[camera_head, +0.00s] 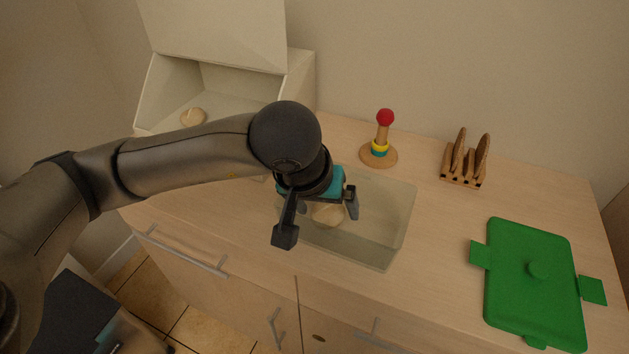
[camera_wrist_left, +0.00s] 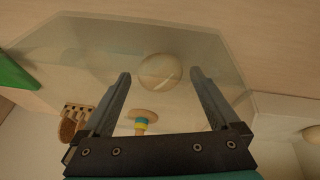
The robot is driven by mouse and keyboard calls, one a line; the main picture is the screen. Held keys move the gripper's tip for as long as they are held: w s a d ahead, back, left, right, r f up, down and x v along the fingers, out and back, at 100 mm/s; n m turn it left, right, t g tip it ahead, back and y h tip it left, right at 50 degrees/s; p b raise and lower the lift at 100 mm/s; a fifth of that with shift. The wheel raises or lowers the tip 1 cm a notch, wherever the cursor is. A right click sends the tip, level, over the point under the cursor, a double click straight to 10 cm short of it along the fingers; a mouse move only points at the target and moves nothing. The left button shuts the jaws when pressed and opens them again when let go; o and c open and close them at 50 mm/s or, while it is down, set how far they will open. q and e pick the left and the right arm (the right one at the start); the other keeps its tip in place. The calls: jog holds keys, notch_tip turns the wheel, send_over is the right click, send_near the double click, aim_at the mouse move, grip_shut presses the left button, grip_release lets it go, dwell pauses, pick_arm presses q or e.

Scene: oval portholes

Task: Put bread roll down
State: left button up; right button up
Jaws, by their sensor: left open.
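A pale bread roll (camera_head: 328,214) lies in the clear, open container (camera_head: 391,222) on the counter. In the left wrist view the roll (camera_wrist_left: 160,72) sits between and just beyond my open fingertips, inside the container (camera_wrist_left: 80,35). My left gripper (camera_head: 318,222) is open above the container, with its fingers apart on either side of the roll and no visible grip on it. A second roll (camera_head: 193,117) lies in the white bread box (camera_head: 168,92) at the back left. My right gripper is not in view.
A ring stacker (camera_head: 379,150) with a red ball top stands behind the container. A wooden rack (camera_head: 464,166) stands at the back right. A green lid (camera_head: 535,285) lies at the right. The wood counter (camera_head: 440,235) is clear between container and lid.

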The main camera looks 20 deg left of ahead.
pick_arm(q)
jog(key=d+p+v, duration=0.1)
jog(key=p+v, duration=0.1)
jog(key=v, duration=0.9)
jog(key=shift+a+r, duration=0.45)
jog(key=shift+a, duration=0.05)
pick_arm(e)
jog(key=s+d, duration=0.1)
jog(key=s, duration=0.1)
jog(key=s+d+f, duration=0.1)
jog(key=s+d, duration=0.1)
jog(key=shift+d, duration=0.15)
pick_arm(q)
jog(key=shift+s, duration=0.2)
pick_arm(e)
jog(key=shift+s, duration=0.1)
